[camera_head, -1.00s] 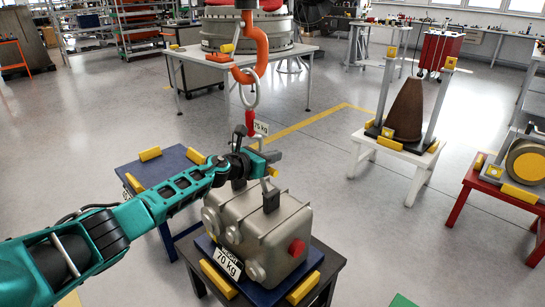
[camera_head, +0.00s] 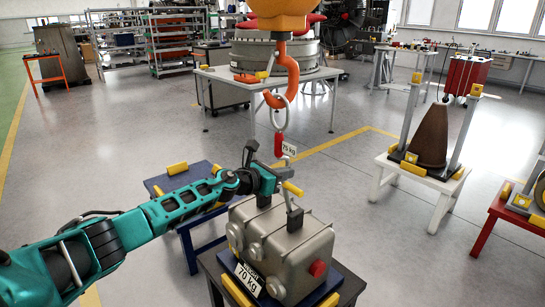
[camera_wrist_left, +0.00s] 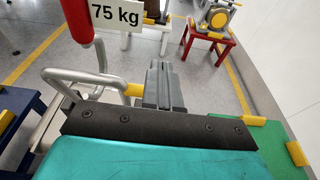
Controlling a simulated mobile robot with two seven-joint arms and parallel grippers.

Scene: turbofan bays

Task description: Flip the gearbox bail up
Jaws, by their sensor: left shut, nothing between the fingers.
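The grey metal gearbox (camera_head: 282,252), with a "70 kg" label and a red knob, sits on a small dark table. Its bail (camera_head: 289,201) has a thin metal leg rising from a dark block on top and a yellow grip (camera_head: 292,188). The left wrist view shows the bail (camera_wrist_left: 88,78) as a bent silver bar beside the fingers, with the yellow grip (camera_wrist_left: 134,90) close to them. My left gripper (camera_head: 275,181) is shut and empty at the bail, above the gearbox; it also shows in the left wrist view (camera_wrist_left: 165,85). Contact is unclear. The arm partly hides the bail.
An orange crane hook (camera_head: 287,75) hangs above with a metal ring (camera_head: 278,110) and a red piece tagged "75 kg" close behind my gripper. A blue table (camera_head: 165,185) is behind the arm. A white stand (camera_head: 425,180) with a brown cone stands right, with free floor between.

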